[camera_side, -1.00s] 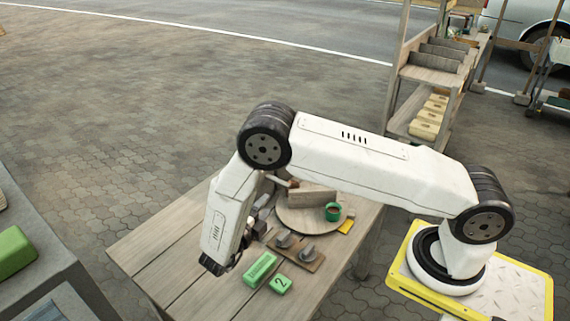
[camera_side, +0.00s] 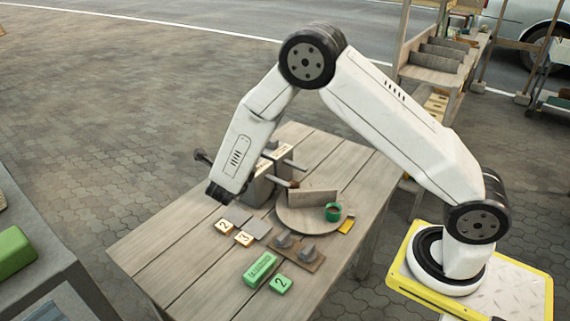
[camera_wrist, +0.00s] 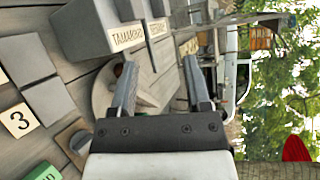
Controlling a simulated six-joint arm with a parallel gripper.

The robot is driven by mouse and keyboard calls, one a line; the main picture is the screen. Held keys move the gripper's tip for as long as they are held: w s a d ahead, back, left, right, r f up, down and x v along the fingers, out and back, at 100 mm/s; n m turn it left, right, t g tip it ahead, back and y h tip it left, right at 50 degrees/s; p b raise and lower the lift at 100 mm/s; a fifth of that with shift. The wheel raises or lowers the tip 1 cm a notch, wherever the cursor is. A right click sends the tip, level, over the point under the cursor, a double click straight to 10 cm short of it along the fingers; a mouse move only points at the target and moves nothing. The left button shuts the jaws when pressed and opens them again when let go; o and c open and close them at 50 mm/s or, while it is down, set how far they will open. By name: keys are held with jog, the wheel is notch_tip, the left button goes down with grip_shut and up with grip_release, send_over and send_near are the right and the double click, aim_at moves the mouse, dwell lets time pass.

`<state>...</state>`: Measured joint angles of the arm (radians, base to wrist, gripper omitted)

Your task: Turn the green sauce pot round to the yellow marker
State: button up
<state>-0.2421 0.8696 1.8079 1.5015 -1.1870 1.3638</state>
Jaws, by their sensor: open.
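The green sauce pot (camera_side: 333,212) stands on the right side of a round wooden turntable (camera_side: 290,226), in front of an upright wooden board (camera_side: 312,198). The yellow marker (camera_side: 346,226) lies on the table just outside the turntable's right edge, close to the pot. In the wrist view my gripper (camera_wrist: 160,85) is open and empty, with part of the turntable (camera_wrist: 104,92) showing behind its left finger. The pot cannot be made out there. In the side view my arm's end is left of the turntable, and the fingers are mostly hidden.
Labelled grey boxes (camera_wrist: 90,28) stand beyond my gripper, with handles sticking out in the side view. The table's left front is clear.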

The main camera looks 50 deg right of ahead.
jog(key=w+d+n+t+y, duration=0.2)
jog(key=w+d+y, duration=0.1)
jog(key=w+y, duration=0.2)
jog(key=n+g+y, duration=0.4)
jog(key=g+y, duration=0.4)
jog(key=g, duration=0.1)
send_near(313, 189)
notch_tip(313, 189, down, 4)
jog(key=shift+s+a+f, duration=0.1)
jog(key=shift+s+a, duration=0.05)
jog(key=shift+f, duration=0.3)
jog(key=shift+f, duration=0.15)
jog(key=shift+f, duration=3.75)
